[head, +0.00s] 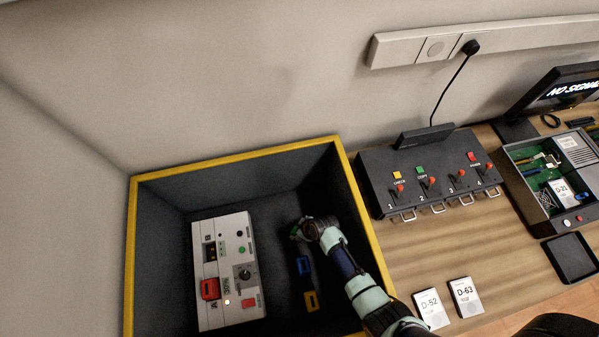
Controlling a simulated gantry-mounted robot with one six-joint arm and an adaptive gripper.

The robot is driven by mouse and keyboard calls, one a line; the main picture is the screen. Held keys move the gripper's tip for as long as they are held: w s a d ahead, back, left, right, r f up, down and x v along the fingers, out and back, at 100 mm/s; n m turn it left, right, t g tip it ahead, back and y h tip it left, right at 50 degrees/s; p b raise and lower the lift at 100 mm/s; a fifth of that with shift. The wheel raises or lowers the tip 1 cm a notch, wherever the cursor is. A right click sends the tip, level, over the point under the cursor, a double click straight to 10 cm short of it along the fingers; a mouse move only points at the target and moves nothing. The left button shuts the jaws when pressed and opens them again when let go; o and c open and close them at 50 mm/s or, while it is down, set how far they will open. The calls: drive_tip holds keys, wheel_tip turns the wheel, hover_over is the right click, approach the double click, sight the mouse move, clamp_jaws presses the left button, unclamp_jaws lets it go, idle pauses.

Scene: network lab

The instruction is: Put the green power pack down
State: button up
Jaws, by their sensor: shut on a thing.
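My gripper (301,228) is inside the yellow-rimmed dark box (157,232), reaching in from the lower right. It is shut on the green power pack (295,235), of which only a small greenish bit shows at the fingertips. The gripper and wrist hide the rest. I cannot tell whether the pack touches the box floor.
A white device (237,285) with a red pack and a dial stands in the box, left of my gripper. Right of the box are a dark switch panel (374,180), cards D-52 (431,309) and D-63 (465,297), an open green-board case (537,205) and an empty black tray (570,257).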

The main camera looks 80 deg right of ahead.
drive_tip(key=shift+f, duration=0.1)
drive_tip(key=o, duration=1.5)
drive_tip(key=shift+r, duration=0.35)
drive_tip(key=p+v, duration=0.4)
drive_tip(key=v, duration=0.7)
drive_tip(key=shift+s+r+p, duration=0.25)
drive_tip(key=shift+s+p, duration=0.05)
drive_tip(key=shift+a, duration=0.1)
